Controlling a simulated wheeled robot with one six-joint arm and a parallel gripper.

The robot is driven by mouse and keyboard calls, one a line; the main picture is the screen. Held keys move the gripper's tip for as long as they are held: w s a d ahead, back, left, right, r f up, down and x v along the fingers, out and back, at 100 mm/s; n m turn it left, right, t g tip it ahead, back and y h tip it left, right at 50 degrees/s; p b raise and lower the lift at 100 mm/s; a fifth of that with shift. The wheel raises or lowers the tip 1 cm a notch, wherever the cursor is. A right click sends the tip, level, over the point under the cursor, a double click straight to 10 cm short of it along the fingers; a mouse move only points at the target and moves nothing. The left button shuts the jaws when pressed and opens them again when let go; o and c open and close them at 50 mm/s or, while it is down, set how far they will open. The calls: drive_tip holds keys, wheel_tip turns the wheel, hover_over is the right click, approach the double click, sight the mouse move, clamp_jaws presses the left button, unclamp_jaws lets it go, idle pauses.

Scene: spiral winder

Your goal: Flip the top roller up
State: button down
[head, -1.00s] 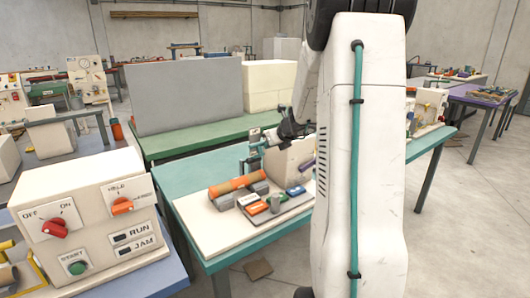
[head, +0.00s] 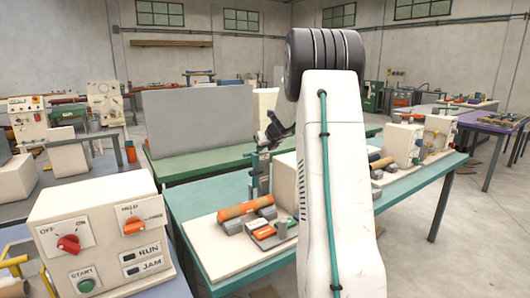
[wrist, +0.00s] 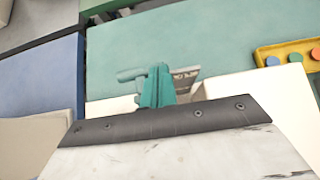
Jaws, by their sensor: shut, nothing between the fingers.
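The top roller (head: 245,207), orange with tan ends, lies level across two grey lower rollers (head: 232,225) on the cream winder base in the head view. My gripper (head: 262,143) is small and dark there, shut and empty. It hangs above and slightly behind the rollers, apart from the top roller. A teal upright (head: 258,178) stands just below it; whether they touch I cannot tell. The wrist view shows a teal bracket with a side handle (wrist: 155,86) beyond a dark screwed strip. The rollers cannot be made out there, and the fingertips are not clear.
A cream control box (head: 100,235) with red and orange knobs stands front left. A cream block (head: 285,182) is right of the rollers, partly behind my arm. A grey panel (head: 198,120) stands behind. The teal table's (head: 190,195) left part is clear.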

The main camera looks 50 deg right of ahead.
drive_tip(key=shift+w+d, duration=0.25)
drive_tip(key=shift+w, duration=0.75)
wheel_tip(320, 180, up, 10)
drive_tip(key=shift+w, duration=0.3)
drive_tip(key=shift+d, duration=0.15)
idle(0.4)
